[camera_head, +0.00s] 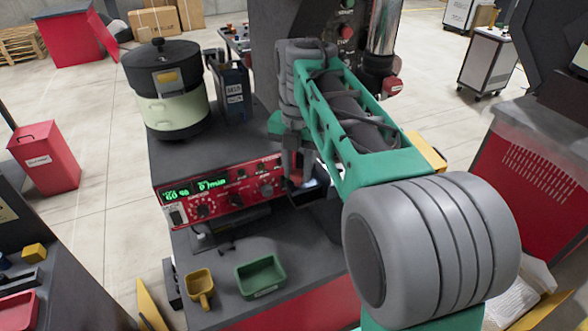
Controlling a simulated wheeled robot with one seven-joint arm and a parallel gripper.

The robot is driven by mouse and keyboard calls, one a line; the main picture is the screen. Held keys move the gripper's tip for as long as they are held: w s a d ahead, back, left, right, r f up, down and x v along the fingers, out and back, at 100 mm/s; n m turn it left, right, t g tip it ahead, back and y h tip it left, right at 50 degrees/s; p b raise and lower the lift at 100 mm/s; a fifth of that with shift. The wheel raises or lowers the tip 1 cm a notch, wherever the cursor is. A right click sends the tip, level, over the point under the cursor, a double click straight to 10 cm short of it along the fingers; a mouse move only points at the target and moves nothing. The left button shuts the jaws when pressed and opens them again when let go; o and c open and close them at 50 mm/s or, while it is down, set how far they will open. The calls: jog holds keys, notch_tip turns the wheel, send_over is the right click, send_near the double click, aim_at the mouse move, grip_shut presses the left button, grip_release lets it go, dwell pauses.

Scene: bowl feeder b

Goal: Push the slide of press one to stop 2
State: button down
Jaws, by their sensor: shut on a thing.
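My gripper (291,180) points down at the right end of the red control box, beside the dark machine column. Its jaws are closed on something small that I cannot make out. A dark part with a pale bluish top (309,187) lies just right of the fingertips and may belong to the slide. The column (262,45), with red and green buttons and a chrome cylinder (384,25) beside it, looks like a press. My green and grey arm hides much of the press and the bench around the gripper. No stop marks can be read.
A red control box (220,192) with green digits sits at the bench front. A bowl feeder (166,90) and a dark bin (232,92) stand behind it. A green tray (261,275) and a yellow scoop (199,285) lie on the lower shelf.

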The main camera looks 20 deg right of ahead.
jog(key=shift+w+d, duration=0.1)
jog(key=shift+d, duration=0.3)
jog(key=c, duration=1.1)
grip_release()
jog(key=shift+o, duration=0.2)
notch_tip(320, 180, up, 8)
jog(key=shift+f, duration=0.1)
jog(key=shift+a, duration=0.1)
